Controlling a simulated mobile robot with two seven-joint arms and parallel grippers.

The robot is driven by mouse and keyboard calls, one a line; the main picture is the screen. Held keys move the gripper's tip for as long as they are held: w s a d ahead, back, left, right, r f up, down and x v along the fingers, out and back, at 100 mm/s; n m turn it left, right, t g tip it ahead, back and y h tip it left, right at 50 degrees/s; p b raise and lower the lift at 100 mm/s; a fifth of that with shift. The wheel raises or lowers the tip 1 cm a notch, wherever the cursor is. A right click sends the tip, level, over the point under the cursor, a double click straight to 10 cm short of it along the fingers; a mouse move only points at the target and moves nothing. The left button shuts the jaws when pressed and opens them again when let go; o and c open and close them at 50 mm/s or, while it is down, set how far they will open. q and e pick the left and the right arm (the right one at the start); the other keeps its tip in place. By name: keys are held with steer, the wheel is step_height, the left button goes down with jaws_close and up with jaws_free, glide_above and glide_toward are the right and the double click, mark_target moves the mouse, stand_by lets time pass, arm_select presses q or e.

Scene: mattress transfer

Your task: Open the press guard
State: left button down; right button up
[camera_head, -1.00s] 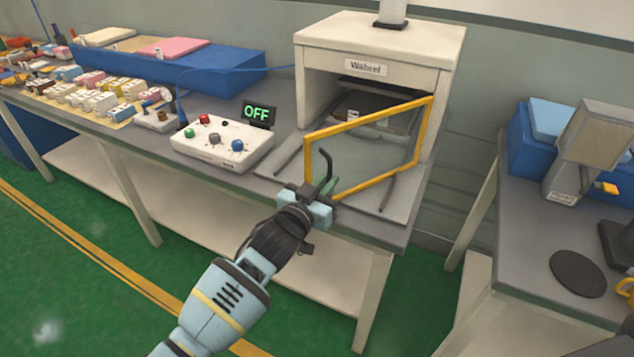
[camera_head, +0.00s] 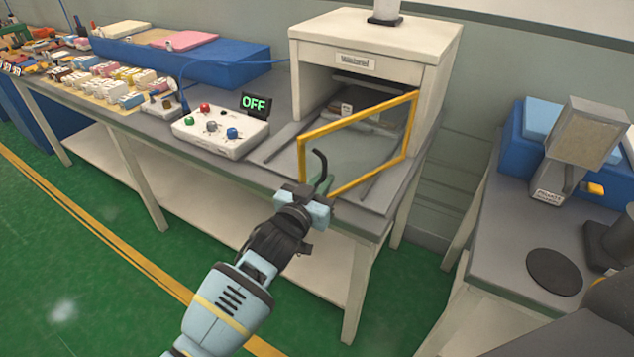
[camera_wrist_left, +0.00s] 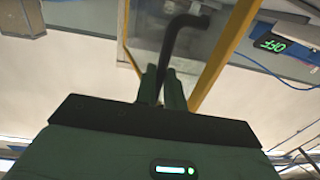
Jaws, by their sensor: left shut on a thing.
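The press guard (camera_head: 302,150) is a clear panel in a yellow frame, standing at an angle in front of the white press (camera_head: 375,42). It hangs swung out from the press opening, its far edge by the right wall. A black bent handle (camera_head: 321,160) stands at its near side. My left gripper (camera_head: 318,192) is shut on this handle. In the left wrist view the green fingers (camera_wrist_left: 162,88) close around the black handle (camera_wrist_left: 182,32), with the yellow frame (camera_wrist_left: 226,50) behind. At the lower right edge a dark shape is partly seen; I cannot tell my right gripper there.
A white control box (camera_head: 222,135) with coloured knobs and an OFF display (camera_head: 256,104) stands left of the press. A blue tray (camera_head: 180,62) and several small parts lie further left. A second table (camera_head: 490,240) stands to the right.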

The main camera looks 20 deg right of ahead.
arm_select(q)
steer(key=shift+s+d+r, duration=0.25)
steer(key=shift+d+r, duration=0.15)
steer(key=shift+r, duration=0.05)
steer(key=c, duration=1.9)
jaws_free()
steer(key=o, duration=0.4)
steer(key=shift+w+d+f, duration=0.15)
steer(key=shift+d+f, duration=0.15)
steer(key=shift+f, duration=0.05)
steer(key=shift+p+v, duration=0.5)
steer(key=shift+v, duration=3.55)
steer(key=shift+w+a, duration=0.1)
